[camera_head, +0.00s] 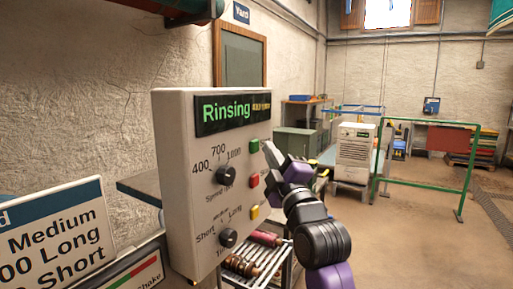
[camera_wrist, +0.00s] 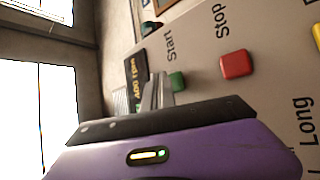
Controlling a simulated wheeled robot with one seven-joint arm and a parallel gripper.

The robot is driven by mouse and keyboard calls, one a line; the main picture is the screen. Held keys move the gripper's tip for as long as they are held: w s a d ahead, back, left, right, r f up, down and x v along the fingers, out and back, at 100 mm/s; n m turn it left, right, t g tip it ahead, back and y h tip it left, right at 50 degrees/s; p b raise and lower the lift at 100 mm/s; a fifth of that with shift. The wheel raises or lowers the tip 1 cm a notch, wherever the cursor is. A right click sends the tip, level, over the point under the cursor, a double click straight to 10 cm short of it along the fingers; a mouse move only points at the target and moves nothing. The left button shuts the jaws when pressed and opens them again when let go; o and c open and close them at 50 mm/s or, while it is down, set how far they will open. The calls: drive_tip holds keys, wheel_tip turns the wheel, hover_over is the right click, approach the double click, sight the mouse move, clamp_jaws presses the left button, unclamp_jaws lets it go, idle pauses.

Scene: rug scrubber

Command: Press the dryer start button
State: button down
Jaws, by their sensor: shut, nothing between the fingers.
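A pale control panel (camera_head: 178,130) stands in front of me, its display (camera_head: 232,113) reading "Rinsing" in green. A green button (camera_head: 254,146) is at its upper right, above a red button (camera_head: 254,180) and a yellow button (camera_head: 254,212). In the wrist view the green button (camera_wrist: 178,80) sits beside the word "Start", and the red button (camera_wrist: 235,64) beside "Stop". My gripper (camera_head: 267,148) is shut and empty, its fingertips close to the green button. In the wrist view the fingertips (camera_wrist: 157,92) partly cover that button's surroundings; I cannot tell if they touch it.
A sign (camera_head: 60,235) stands at lower left. A rack with rollers (camera_head: 265,238) is below and behind the panel. A white machine (camera_head: 356,145) and a green rail frame (camera_head: 425,193) stand farther back, with open floor around.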

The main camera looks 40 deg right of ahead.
drive_tip(key=shift+s+d, duration=0.3)
drive_tip(key=shift+s, duration=0.5)
drive_tip(key=shift+s+d, duration=0.25)
drive_tip(key=shift+s, duration=0.5)
drive_tip(key=shift+s+d, duration=0.3)
drive_tip(key=shift+s, duration=0.5)
